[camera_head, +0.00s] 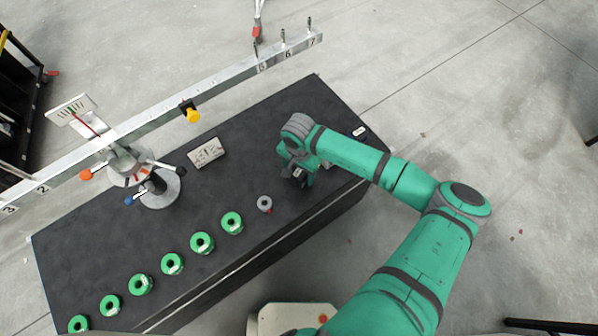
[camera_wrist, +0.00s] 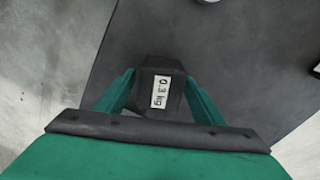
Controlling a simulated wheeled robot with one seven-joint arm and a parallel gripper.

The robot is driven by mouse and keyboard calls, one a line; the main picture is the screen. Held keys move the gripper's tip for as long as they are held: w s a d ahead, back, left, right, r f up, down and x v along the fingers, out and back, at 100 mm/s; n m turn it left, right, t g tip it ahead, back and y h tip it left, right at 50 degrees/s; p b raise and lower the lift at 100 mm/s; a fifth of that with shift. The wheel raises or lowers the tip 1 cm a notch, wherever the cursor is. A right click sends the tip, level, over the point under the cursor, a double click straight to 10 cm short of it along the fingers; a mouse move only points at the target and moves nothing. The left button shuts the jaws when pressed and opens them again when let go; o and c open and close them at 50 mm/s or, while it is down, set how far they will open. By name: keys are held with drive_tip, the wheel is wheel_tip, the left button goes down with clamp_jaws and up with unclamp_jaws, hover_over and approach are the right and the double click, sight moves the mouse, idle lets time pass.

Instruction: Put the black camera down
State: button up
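The black camera (camera_wrist: 162,72) is a dark block with a white "0.3 kg" label facing the wrist camera. My gripper (camera_wrist: 158,86) has a green finger on each side of it and looks shut on it. In the head view the camera (camera_head: 297,174) shows as a small dark shape at my gripper (camera_head: 299,171), over the right part of the black table (camera_head: 240,190). Its underside is hidden, so I cannot tell whether it touches the table.
Several green rings (camera_head: 202,243) and a small grey ring (camera_head: 265,204) line the table's front edge. A balance stand (camera_head: 160,190) with a long numbered beam (camera_head: 222,83) crosses the back left. A white card (camera_head: 206,153) lies mid-table. A small white label (camera_head: 359,132) lies far right.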

sight(299, 170)
wheel_tip(299, 170, up, 12)
drive_tip(key=shift+r, duration=0.1)
idle(0.6)
idle(0.5)
